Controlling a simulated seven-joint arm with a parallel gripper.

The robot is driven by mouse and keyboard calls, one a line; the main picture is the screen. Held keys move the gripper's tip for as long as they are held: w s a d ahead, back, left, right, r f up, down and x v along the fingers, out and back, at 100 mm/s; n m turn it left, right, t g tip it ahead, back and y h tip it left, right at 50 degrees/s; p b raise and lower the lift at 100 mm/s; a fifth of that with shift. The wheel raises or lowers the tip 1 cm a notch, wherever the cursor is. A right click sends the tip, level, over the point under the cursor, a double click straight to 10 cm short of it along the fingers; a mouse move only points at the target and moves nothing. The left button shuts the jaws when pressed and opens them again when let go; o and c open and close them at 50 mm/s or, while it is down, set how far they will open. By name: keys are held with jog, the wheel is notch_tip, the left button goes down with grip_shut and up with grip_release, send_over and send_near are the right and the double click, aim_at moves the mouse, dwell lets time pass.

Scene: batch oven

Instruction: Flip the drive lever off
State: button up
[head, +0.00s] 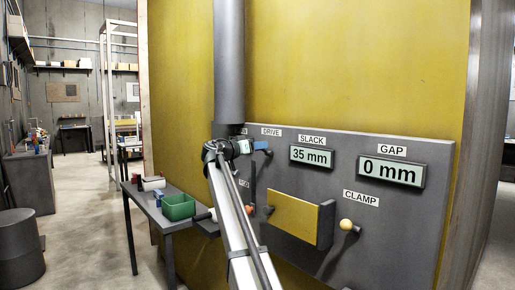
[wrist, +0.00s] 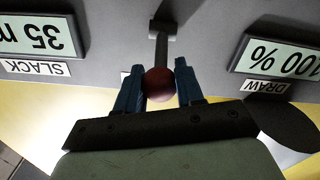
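The drive lever shows in the wrist view as a grey stem (wrist: 158,50) ending in a dark red ball knob (wrist: 159,85). My gripper (wrist: 160,82) has its two blue fingers on either side of the knob, close against it. It appears shut on the knob. In the head view my gripper (head: 262,146) is at the panel just below the DRIVE label (head: 271,132). The lever is hidden there behind the gripper and my arm.
The SLACK display (head: 311,157) reads 35 mm and the GAP display (head: 391,172) reads 0 mm. A DRAW display (wrist: 280,57) reads 100 %. A pale-knobbed CLAMP lever (head: 346,224), a yellow plate (head: 295,218) and an orange knob (head: 249,209) are lower on the panel.

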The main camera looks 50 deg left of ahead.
grip_shut()
